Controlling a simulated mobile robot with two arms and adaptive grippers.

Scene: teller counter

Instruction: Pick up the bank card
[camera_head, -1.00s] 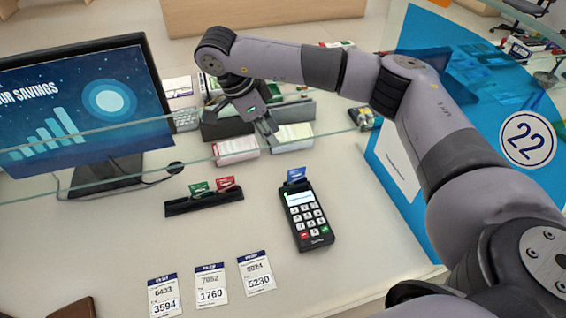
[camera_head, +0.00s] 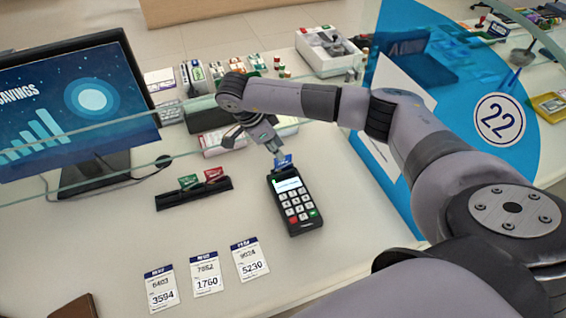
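A blue bank card (camera_head: 284,161) sticks up out of the top end of the black card terminal (camera_head: 294,204), which lies on the counter. My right gripper (camera_head: 254,144) is above the counter, just up and left of the blue card, with its fingers spread and nothing seen between them. One fingertip shows close to the card's upper edge; whether they touch I cannot tell. A green card (camera_head: 188,182) and a red card (camera_head: 213,174) stand in a black holder (camera_head: 194,195) left of the terminal. My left gripper is not in view.
A glass pane edge (camera_head: 100,182) runs across the counter near the gripper. A monitor (camera_head: 75,110) stands at left. Paper number tickets (camera_head: 205,273) lie in front. Boxes (camera_head: 225,142) stand behind the gripper. The counter right of the tickets is clear.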

